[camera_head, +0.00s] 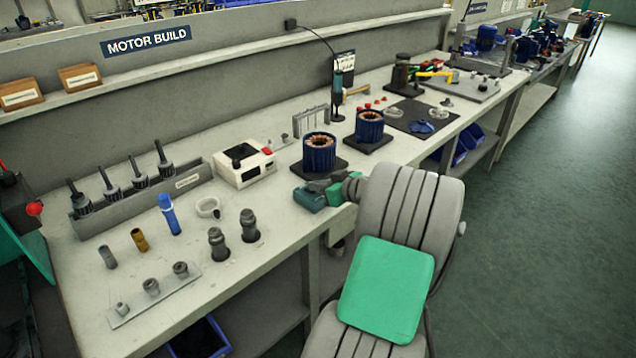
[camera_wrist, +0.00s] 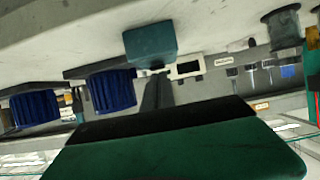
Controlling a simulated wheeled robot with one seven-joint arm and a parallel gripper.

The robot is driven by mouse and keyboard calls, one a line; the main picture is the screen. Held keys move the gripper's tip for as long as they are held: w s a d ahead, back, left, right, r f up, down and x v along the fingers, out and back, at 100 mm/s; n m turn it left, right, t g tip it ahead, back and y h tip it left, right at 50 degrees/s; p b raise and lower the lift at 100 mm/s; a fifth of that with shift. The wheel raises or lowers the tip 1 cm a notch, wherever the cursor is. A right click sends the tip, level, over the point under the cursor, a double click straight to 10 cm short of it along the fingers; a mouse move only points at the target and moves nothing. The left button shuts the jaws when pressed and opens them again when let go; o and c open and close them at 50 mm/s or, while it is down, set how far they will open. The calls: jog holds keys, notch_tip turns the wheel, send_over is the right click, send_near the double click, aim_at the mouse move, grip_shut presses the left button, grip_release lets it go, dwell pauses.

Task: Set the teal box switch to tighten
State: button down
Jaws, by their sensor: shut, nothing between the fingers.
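The teal box (camera_head: 308,201) sits near the front edge of the bench, beside the nearer blue motor stator. It also shows in the wrist view (camera_wrist: 150,44), where the picture is upside down. My gripper (camera_head: 318,186) is shut and empty, right at the box; its dark fingers (camera_wrist: 156,86) point toward the box in the wrist view. I cannot tell whether they touch it. The switch and its setting cannot be made out; my gripper covers part of the box in the head view.
Two blue stators (camera_head: 319,152) (camera_head: 369,126) stand on dark pads behind the box. A white device with a red button (camera_head: 245,165) stands to the left. A hanging driver (camera_head: 338,92) is farther back. Dark fittings (camera_head: 218,243) stand near the front edge.

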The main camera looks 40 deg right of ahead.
jog(key=shift+s+f+b, duration=0.1)
jog(key=shift+f+b, duration=0.45)
jog(key=shift+b, duration=0.25)
jog(key=shift+r, duration=0.2)
jog(key=shift+r+p, duration=0.5)
jog(key=shift+r, duration=0.3)
